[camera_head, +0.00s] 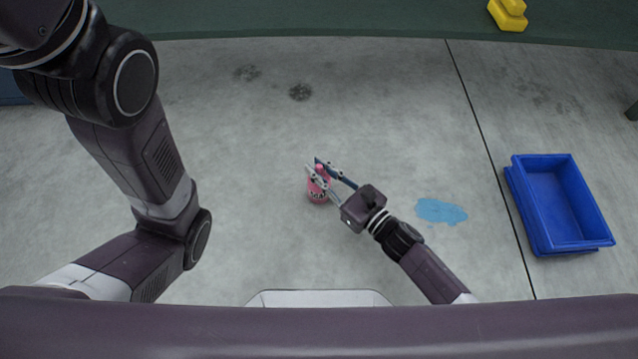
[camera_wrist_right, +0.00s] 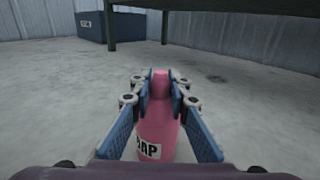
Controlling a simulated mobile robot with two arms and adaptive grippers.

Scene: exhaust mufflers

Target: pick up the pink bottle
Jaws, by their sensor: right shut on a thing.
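The pink bottle (camera_head: 317,193) stands on the grey floor in the middle of the head view. It has a white label with dark letters, and it also shows in the right wrist view (camera_wrist_right: 157,130). My right gripper (camera_head: 316,170) reaches it from the lower right and is shut on its upper part. In the right wrist view the fingers (camera_wrist_right: 160,88) sit on both sides of the bottle's neck. I cannot tell whether its base touches the floor. My left arm is at the left of the head view, and its gripper is out of view.
An empty blue crate (camera_head: 560,205) stands on the floor at the right. A light blue puddle (camera_head: 441,211) lies between it and the bottle. A yellow object (camera_head: 508,14) rests on the green surface (camera_head: 350,18) at the top. Floor around the bottle is clear.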

